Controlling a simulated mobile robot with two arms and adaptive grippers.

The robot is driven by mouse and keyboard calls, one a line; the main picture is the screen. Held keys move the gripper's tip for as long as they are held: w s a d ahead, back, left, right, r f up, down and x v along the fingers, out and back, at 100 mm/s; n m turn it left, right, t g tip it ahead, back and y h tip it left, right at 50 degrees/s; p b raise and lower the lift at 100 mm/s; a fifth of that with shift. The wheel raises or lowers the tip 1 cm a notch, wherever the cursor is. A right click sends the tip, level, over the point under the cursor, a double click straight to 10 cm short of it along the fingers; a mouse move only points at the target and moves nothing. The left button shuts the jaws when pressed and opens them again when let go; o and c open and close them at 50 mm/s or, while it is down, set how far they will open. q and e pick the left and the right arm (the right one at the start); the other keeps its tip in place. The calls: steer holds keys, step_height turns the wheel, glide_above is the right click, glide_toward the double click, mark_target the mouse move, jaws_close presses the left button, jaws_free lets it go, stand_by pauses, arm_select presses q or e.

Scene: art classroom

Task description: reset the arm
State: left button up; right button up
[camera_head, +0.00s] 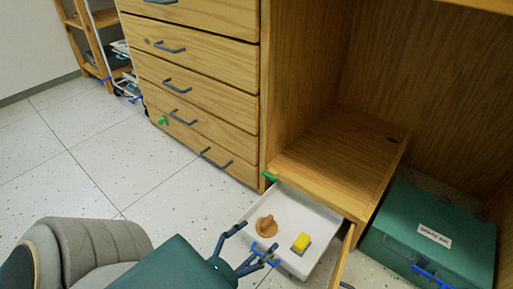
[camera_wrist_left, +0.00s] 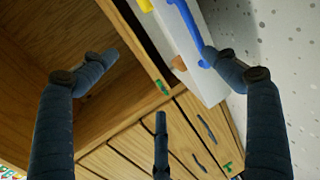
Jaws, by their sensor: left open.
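My left gripper (camera_head: 257,246) is open, with its dark fingers spread at the near edge of the pulled-out white drawer (camera_head: 322,227) in the head view. I see nothing between the fingers. The wrist view shows the fingers (camera_wrist_left: 160,75) spread wide, with the white drawer (camera_wrist_left: 211,83) beyond them at the upper right. A brown knob-like piece (camera_head: 266,226) and a yellow block (camera_head: 301,242) lie inside the drawer. I cannot tell whether a finger touches the drawer. My right gripper is not in view.
A wooden cabinet with several drawers (camera_head: 190,85) stands behind. A green box (camera_head: 455,220) with a label sits at the right in an open bay. A grey padded seat (camera_head: 90,248) is at the lower left. The tiled floor (camera_head: 100,150) at left is clear.

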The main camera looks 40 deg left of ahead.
arm_select(q)
steer(key=shift+t, duration=0.3)
steer(key=r, duration=0.2)
steer(key=w+r, duration=0.1)
steer(key=r, duration=0.1)
steer(key=shift+a, duration=0.15)
steer(key=c, duration=0.7)
steer(key=shift+r, duration=0.3)
steer(key=shift+c, duration=0.7)
steer(key=shift+s, duration=0.1)
steer(key=shift+f, duration=0.1)
